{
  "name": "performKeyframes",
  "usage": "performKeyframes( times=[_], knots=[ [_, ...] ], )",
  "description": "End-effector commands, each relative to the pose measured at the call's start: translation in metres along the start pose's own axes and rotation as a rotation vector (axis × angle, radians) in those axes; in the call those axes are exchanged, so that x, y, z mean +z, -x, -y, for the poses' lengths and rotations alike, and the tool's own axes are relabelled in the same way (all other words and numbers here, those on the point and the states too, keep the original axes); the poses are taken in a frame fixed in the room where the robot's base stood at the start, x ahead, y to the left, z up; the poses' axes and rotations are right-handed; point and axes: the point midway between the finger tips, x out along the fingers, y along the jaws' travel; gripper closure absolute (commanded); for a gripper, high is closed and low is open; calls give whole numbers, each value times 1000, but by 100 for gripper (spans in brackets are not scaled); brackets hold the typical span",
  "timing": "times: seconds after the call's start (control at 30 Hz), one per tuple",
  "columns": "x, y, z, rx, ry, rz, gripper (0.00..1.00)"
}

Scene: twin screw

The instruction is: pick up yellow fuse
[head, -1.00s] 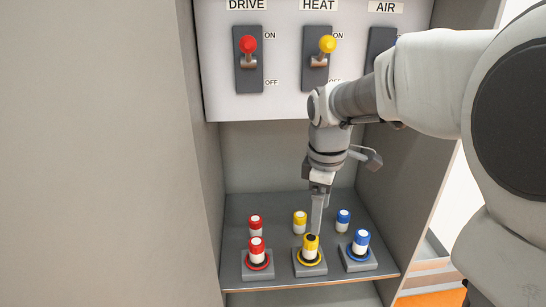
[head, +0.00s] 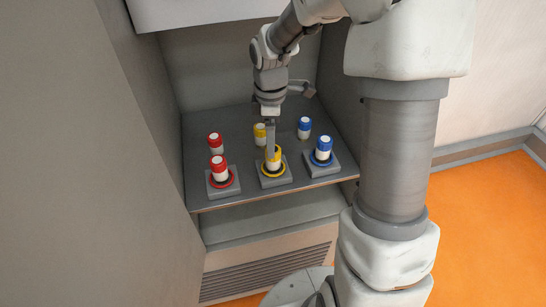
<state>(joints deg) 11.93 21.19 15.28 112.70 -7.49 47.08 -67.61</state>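A yellow fuse (head: 276,153) stands upright in the yellow-ringed middle socket (head: 272,178) at the front of the shelf. A second yellow fuse (head: 260,131) with a white lower part stands on the shelf behind it, partly beside my gripper.
A red fuse (head: 218,166) and a blue fuse (head: 323,149) stand in sockets on either side. A loose red fuse (head: 215,142) and a loose blue fuse (head: 304,127) stand behind. Grey cabinet walls enclose the shelf (head: 235,198); orange floor lies to the right.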

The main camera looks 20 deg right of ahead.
Motion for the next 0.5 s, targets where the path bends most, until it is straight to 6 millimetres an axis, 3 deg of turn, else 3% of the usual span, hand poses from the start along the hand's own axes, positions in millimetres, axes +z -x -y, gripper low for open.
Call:
performKeyframes(
  times=[0.5],
  knots=[
    [7,-55,-1,-4,-2,1,14]
  ],
)
